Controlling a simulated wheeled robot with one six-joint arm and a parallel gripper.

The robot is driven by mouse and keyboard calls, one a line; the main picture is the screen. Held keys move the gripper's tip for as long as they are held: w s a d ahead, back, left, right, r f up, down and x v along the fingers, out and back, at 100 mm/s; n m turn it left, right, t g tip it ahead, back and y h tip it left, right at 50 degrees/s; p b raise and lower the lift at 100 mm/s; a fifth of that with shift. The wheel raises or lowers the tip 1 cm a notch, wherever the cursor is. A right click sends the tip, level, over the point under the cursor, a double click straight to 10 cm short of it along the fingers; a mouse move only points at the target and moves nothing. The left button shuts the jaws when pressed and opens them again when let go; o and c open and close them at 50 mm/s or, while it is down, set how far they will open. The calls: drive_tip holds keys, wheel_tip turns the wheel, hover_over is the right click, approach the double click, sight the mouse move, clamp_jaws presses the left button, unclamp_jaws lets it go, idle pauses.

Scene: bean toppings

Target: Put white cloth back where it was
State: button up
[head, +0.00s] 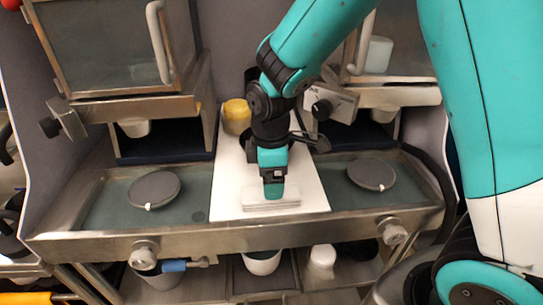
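The white cloth (288,198) lies as a flat, folded-looking strip near the front of the white board (228,185) in the middle of the counter. My gripper (273,192) points down at the cloth from behind and appears to touch it. The fingertips are small and partly hidden against the cloth, so I cannot tell if they are shut on it. The gripper covers the middle of the cloth.
A grey round lid (154,189) lies on the left tray and another (372,174) on the right tray. A yellow-topped container (237,114) stands at the back of the board. Metal dispensers with handles flank it. A white cup (262,262) stands below the counter.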

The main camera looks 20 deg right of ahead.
wheel_tip(320, 180, up, 7)
drive_tip(key=s+a+r+m+y, duration=0.2)
drive_tip(key=s+r+m, duration=0.1)
drive_tip(key=s, duration=0.6)
drive_tip(key=s+a+r+m+y, duration=0.2)
drive_tip(key=s+r+m, duration=0.1)
drive_tip(key=s, duration=0.6)
drive_tip(key=shift+s+a+m, duration=0.25)
drive_tip(key=shift+s+m, duration=0.05)
drive_tip(key=shift+m, duration=0.4)
drive_tip(key=shift+r, duration=0.1)
